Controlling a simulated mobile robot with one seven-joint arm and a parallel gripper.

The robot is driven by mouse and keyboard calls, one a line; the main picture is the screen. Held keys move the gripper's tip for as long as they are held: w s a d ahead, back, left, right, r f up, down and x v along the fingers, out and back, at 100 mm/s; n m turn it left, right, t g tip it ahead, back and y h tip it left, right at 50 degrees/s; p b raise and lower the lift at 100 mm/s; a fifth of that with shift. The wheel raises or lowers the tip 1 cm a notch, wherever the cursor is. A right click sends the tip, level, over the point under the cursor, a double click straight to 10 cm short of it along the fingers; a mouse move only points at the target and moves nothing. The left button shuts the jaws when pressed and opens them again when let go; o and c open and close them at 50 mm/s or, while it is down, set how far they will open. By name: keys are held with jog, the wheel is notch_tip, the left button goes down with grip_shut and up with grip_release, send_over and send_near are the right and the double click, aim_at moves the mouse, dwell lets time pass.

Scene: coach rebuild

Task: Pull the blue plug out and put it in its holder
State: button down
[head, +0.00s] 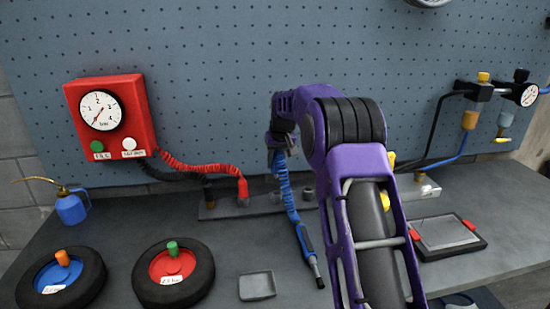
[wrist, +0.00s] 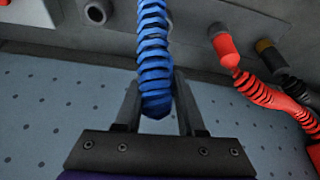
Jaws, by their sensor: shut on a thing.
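My gripper (wrist: 157,90) is shut on the blue plug (wrist: 157,112), at the end of a blue coiled hose (wrist: 153,50). Most of the plug is hidden between the fingers. In the head view, the hose (head: 287,195) hangs from my gripper (head: 279,150) down to a blue tool with a dark tip (head: 306,252) over the bench. A grey rail (head: 225,211) with sockets stands behind the hose, below the gripper. A red plug (head: 243,190) and a black plug (head: 209,190) stand in it. An empty-looking socket (head: 308,192) shows to the right; it is unclear which place is the blue plug's holder.
A red gauge box (head: 120,105) hangs on the pegboard at left, its red and black hoses running to the rail. Two wheels (head: 93,275) (head: 202,277), a small grey tray (head: 257,286) and a blue oil can (head: 70,208) occupy the bench. A red-cornered tray (head: 478,245) lies at right.

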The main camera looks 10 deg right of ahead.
aim_at(277, 172)
jog(key=shift+s+f, duration=0.1)
jog(key=shift+f, duration=1)
jog(key=shift+f+b, duration=1.05)
jog(key=shift+f, duration=0.25)
jog(key=shift+f+b, duration=0.8)
jog(key=shift+f, duration=0.75)
jog(key=shift+c, duration=2.1)
grip_release()
